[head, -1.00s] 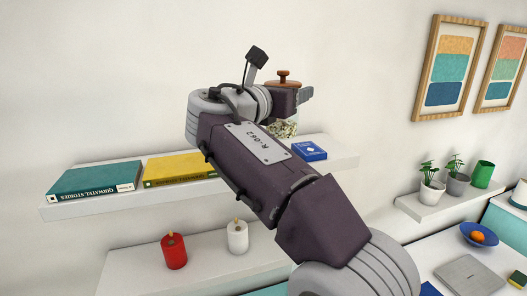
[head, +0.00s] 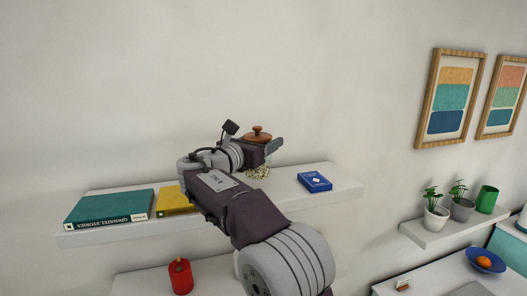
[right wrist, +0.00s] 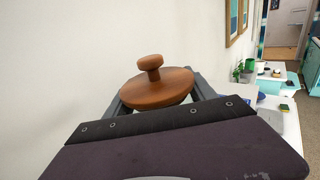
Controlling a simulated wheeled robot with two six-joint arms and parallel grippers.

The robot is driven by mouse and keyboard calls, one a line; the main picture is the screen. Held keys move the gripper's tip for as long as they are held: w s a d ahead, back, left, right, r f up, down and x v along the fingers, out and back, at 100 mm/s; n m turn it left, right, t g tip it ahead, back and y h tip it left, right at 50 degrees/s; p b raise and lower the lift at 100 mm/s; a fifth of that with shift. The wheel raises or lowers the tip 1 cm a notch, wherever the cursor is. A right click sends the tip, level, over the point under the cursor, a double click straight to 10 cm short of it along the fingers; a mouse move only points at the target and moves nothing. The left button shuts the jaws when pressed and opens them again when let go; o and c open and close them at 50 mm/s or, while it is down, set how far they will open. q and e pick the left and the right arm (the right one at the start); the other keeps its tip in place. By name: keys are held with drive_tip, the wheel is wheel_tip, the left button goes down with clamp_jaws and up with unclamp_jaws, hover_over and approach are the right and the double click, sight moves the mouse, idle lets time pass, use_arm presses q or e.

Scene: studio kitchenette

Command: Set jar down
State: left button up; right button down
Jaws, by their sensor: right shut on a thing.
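The jar (head: 259,172) has a round brown wooden lid with a knob and pale, mottled contents. My right gripper (head: 272,150) is shut on it, over the upper shelf (head: 345,190). My arm hides much of the jar, and I cannot tell whether its base touches the shelf. In the right wrist view the jar's lid (right wrist: 158,88) sits upright between the two grey fingers (right wrist: 160,95); the jar's body is hidden below. My left gripper is not in view.
On the upper shelf lie a teal book (head: 110,207), a yellow book (head: 175,200) partly behind my arm, and a blue box (head: 314,181) right of the jar. A red candle (head: 180,277) stands on the lower shelf. Bare shelf shows right of the blue box.

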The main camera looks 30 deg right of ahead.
drive_tip(key=f, duration=0.3)
drive_tip(key=shift+s+d+f+p, duration=0.1)
drive_tip(key=shift+s+f+p, duration=0.1)
drive_tip(key=shift+p, duration=0.1)
drive_tip(key=shift+d+f, duration=0.1)
drive_tip(key=shift+f, duration=0.15)
drive_tip(key=shift+w, duration=0.15)
drive_tip(key=shift+f, duration=0.1)
drive_tip(key=shift+c, duration=1.5)
unclamp_jaws()
drive_tip(key=shift+a, duration=0.2)
drive_tip(key=shift+d, duration=0.1)
